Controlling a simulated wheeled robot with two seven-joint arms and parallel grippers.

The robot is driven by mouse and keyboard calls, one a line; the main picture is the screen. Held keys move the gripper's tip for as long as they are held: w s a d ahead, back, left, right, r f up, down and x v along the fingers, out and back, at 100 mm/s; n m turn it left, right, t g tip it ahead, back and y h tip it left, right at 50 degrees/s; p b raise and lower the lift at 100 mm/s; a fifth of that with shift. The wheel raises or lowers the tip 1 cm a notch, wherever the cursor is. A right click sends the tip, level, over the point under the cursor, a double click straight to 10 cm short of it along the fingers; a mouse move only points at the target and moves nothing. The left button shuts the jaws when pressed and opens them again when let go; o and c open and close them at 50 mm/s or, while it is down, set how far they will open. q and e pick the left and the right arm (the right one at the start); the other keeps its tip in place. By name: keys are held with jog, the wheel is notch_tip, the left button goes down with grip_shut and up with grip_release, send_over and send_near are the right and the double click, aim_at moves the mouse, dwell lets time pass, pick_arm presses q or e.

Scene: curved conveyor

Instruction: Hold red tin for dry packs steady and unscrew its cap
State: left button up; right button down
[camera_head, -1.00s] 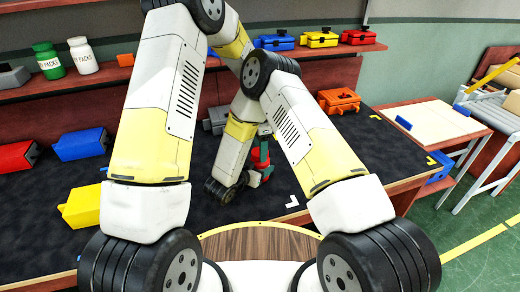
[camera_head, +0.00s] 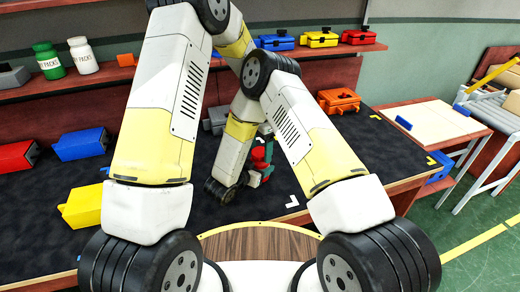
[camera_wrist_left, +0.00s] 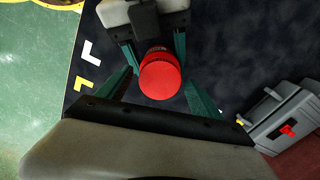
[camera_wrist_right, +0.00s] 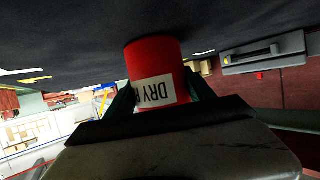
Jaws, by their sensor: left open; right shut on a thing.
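The red tin (camera_wrist_right: 155,55) with a white label reading "DRY" stands on the dark table top. In the right wrist view, my right gripper (camera_wrist_right: 158,84) is shut around its body, one finger on each side. In the left wrist view, the round red cap (camera_wrist_left: 160,78) faces my left gripper (camera_wrist_left: 160,92). That gripper is open, with its green fingers apart on either side of the cap. In the head view, the tin (camera_head: 258,155) is small and partly hidden by my grippers and arms.
A grey case (camera_wrist_left: 283,118) lies near the tin. A yellow box (camera_head: 82,206), blue box (camera_head: 80,144) and red box (camera_head: 17,155) lie on the left of the table. An orange box (camera_head: 338,101) is at the back right. Green (camera_head: 47,60) and white (camera_head: 83,56) bottles stand on the shelf.

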aim_at(260, 152)
pick_arm(q)
notch_tip(260, 152, up, 4)
jog(key=shift+r, duration=0.2)
jog(key=shift+c, duration=0.2)
jog(key=shift+r+m, duration=1.6)
jog(key=shift+m, duration=0.1)
notch_tip(260, 152, down, 8)
jog(key=shift+r, duration=0.2)
jog(key=c, duration=1.5)
jog(key=n, duration=0.6)
jog(key=shift+r, duration=0.2)
